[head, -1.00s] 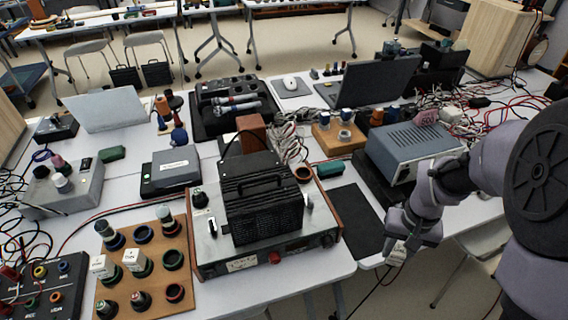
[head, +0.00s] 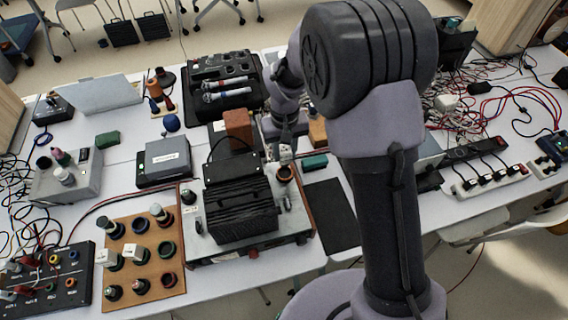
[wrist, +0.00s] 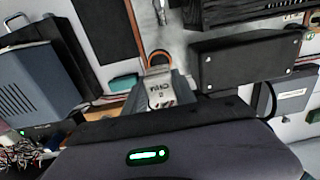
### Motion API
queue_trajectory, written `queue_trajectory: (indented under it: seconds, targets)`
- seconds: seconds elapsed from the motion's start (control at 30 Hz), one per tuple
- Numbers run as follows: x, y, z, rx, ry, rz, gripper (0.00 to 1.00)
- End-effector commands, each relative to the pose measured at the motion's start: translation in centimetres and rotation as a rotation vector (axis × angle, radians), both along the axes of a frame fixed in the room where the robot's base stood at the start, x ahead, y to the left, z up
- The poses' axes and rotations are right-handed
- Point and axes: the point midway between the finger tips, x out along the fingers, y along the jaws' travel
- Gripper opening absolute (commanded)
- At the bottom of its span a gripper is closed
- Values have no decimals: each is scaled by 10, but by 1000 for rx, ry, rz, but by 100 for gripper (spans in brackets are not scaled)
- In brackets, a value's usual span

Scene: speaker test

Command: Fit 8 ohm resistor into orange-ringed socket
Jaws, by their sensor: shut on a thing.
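The 8 ohm resistor (wrist: 161,90), a pale piece with a printed label, is held in my gripper (wrist: 161,104) in the wrist view. In the head view my gripper (head: 285,148) is above the right rear part of the grey test unit, partly hidden by my arm. The orange-ringed socket (head: 285,173) is on that unit, just below my gripper in the picture. In the wrist view part of its orange ring (wrist: 158,53) shows just beyond the resistor. The resistor hides the rest, and I cannot tell whether they touch.
A black finned block (head: 240,205) stands on the test unit, left of the socket. A brown block (head: 238,128) is behind it. A wooden board (head: 144,262) with several sockets and plugs lies at left. A black mat (head: 331,215) lies right of the unit.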

Motion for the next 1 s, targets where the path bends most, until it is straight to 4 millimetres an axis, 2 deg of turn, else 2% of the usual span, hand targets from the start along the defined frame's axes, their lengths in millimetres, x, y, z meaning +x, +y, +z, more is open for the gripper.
queue_trajectory:
  seconds: [0.03, 0.27, 0.47, 0.7, 0.73, 0.8, 0.83, 1.0]
  targets:
    - [0, 0, -15, 0, 1, 0, 0]
    - [0, 0, -58, 0, 0, -1, 0]
    - [0, 0, -57, 1, -2, -1, 0]
    - [0, 0, -64, 1, -2, -1, 0]
    - [0, 0, -64, 0, -1, -1, 34]
    - [0, 0, -63, 1, -2, -1, 48]
    - [0, 0, -63, 1, -2, -2, 54]
    - [0, 0, -63, 1, -2, -1, 54]
